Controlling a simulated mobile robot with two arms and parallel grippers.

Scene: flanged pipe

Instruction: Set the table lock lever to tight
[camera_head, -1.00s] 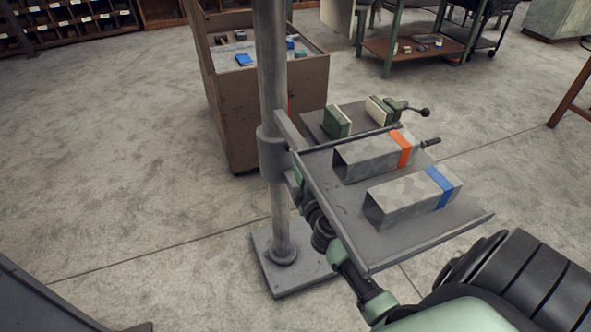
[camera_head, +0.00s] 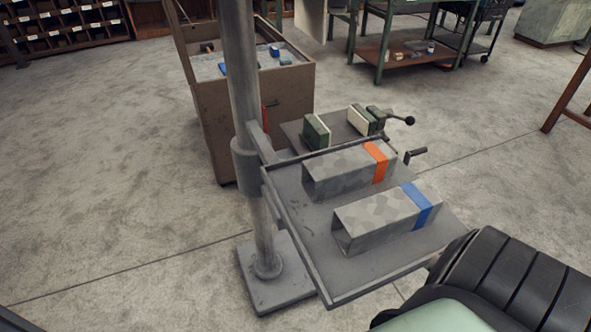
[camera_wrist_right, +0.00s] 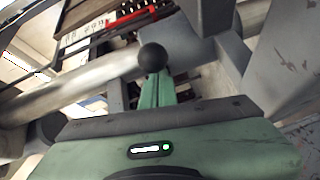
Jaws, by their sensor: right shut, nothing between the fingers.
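The drill-press-like table (camera_head: 300,215) is a grey plate on a bracket around a round column (camera_head: 258,215). In the right wrist view, the column (camera_wrist_right: 90,90) runs across from the left. A black ball knob (camera_wrist_right: 152,57), which looks like a lever's end, shows at my right gripper's fingertips. My right gripper (camera_wrist_right: 155,88) is shut with nothing between its fingers. I cannot tell whether it touches the knob. The lever's shaft and its setting are not clear. In the head view the right gripper is hidden; my left gripper is not in view.
Two grey square tubes lie on the table, one with an orange band (camera_head: 350,170), one with a blue band (camera_head: 385,219). A vise (camera_head: 340,125) and a brown cabinet (camera_head: 215,130) stand behind. A red handle (camera_wrist_right: 135,18) shows beyond the column. Floor to the left is clear.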

